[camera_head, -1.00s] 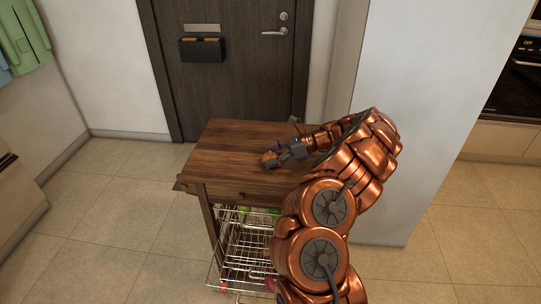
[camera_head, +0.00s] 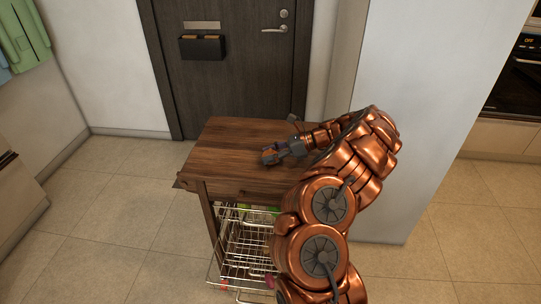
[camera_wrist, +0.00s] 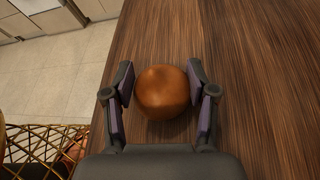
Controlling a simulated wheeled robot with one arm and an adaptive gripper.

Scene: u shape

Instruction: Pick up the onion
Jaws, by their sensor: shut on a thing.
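The onion (camera_wrist: 162,92) is round and orange-brown. In the wrist view it sits between the two fingers of my gripper (camera_wrist: 162,95), over the wooden top of the cart. My gripper also shows in the head view (camera_head: 272,156), low over the cart top (camera_head: 225,150). Its fingers are shut on the onion, one at each side. In the head view the onion is mostly hidden by the fingers. I cannot tell whether the onion still touches the wood.
Wire baskets (camera_head: 240,245) hang under the cart top. A dark door (camera_head: 235,85) stands behind the cart, and a white wall (camera_head: 420,130) is close on the right. The left part of the cart top is bare. Open tiled floor (camera_head: 110,210) lies to the left.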

